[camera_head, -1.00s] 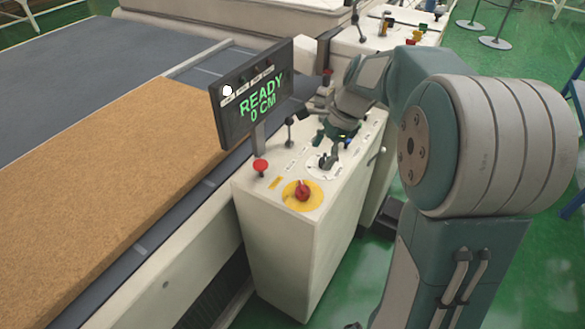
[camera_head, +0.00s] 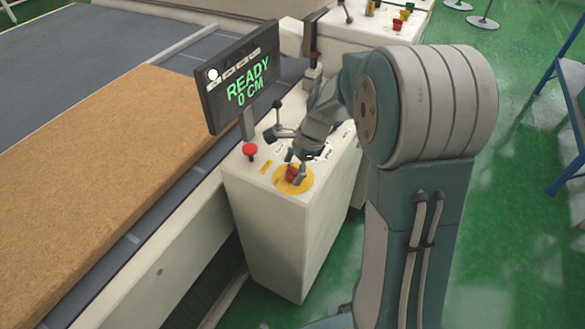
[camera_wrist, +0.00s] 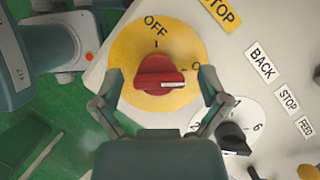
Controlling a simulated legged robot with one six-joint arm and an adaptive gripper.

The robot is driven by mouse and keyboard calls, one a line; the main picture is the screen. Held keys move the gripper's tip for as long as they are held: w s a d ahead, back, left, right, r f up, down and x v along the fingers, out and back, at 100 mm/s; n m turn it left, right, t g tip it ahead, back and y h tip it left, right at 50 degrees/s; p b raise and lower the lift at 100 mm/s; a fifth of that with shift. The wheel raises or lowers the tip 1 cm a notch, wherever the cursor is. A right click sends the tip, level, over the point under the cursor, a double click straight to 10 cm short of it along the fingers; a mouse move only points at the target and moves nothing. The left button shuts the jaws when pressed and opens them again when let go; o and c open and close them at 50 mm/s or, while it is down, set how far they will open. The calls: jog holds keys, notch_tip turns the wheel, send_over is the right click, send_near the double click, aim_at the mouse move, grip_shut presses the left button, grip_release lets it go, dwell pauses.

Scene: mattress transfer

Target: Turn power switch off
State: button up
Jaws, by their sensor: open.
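The power switch is a red rotary knob (camera_wrist: 160,74) on a round yellow plate (camera_wrist: 200,50). In the wrist view its white mark points right, away from the "OFF" label at the top and toward a label partly hidden by a finger. In the head view the knob (camera_head: 292,173) is on the near end of the control box top. My gripper (camera_wrist: 162,80) is open, with one finger on each side of the knob and visible gaps between. In the head view my gripper (camera_head: 287,157) is over the knob's end of the panel.
A black dial (camera_wrist: 232,138) on a white plate is close to the right finger. A red mushroom button (camera_head: 250,150), a lever and the READY 0 CM display (camera_head: 240,82) stand beside my gripper. A brown mattress (camera_head: 110,150) lies on the left bed.

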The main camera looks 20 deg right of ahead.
jog(key=c, duration=1.2)
jog(key=shift+o, duration=0.2)
jog(key=shift+n, duration=0.3)
jog(key=n+g, duration=0.1)
jog(key=n, duration=0.2)
jog(key=shift+n+g, duration=0.3)
jog(key=n+g+h, duration=0.1)
jog(key=n, duration=0.3)
jog(key=shift+n, duration=0.3)
jog(key=n, duration=0.2)
jog(key=n+g+h, duration=0.1)
jog(key=n, duration=0.1)
jog(key=shift+a+h, duration=0.1)
jog(key=shift+h, duration=0.2)
jog(key=shift+n+g+h, duration=0.4)
jog(key=shift+n+h, duration=0.5)
jog(key=shift+n, duration=1.6)
